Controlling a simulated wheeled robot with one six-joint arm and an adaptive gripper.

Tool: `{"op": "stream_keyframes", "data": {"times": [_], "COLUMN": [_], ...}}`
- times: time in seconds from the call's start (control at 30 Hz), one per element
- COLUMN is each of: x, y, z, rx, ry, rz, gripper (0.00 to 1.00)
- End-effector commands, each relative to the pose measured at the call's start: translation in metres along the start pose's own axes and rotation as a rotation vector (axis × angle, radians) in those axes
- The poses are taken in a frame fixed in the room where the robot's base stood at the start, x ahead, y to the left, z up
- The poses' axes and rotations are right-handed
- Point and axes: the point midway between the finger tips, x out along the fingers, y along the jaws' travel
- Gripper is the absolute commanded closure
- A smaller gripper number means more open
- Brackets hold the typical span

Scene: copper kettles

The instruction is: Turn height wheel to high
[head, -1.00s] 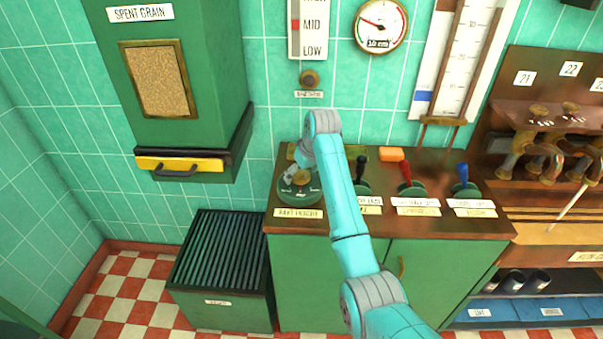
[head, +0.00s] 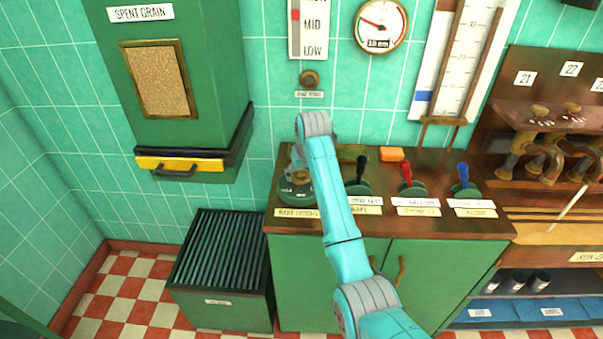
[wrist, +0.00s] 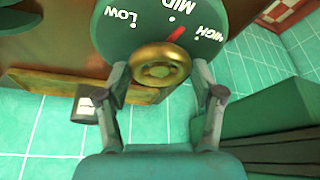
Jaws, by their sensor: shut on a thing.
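The height wheel is a green dial with a brass knob at its centre. In the head view the wheel (head: 298,193) sits at the left end of the wooden counter, partly hidden by my arm. In the wrist view the brass knob (wrist: 159,64) lies between the two fingers of my gripper (wrist: 160,74), which is shut on it. The dial face (wrist: 140,27) reads LOW, MID and HIGH. A red pointer mark (wrist: 177,33) stands between MID and HIGH. My gripper is mostly hidden by the arm in the head view.
A wall scale (head: 314,28) shows MID and LOW with a red marker. A round gauge (head: 381,25) hangs beside it. Black, red (head: 406,172) and blue (head: 462,173) levers stand right of the wheel. A green slatted bin (head: 222,262) is at the lower left.

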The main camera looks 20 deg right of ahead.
Motion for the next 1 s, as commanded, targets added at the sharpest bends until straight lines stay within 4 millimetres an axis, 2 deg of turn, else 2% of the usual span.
{"op": "stream_keyframes", "data": {"times": [0.5, 1.0], "x": [0.0011, 0.0013], "y": [-0.0039, -0.0040], "z": [0.0000, -0.0001], "rx": [0.395, 0.552], "ry": [-0.003, -0.003], "rz": [0.164, 0.230], "gripper": [0.67, 0.67]}}
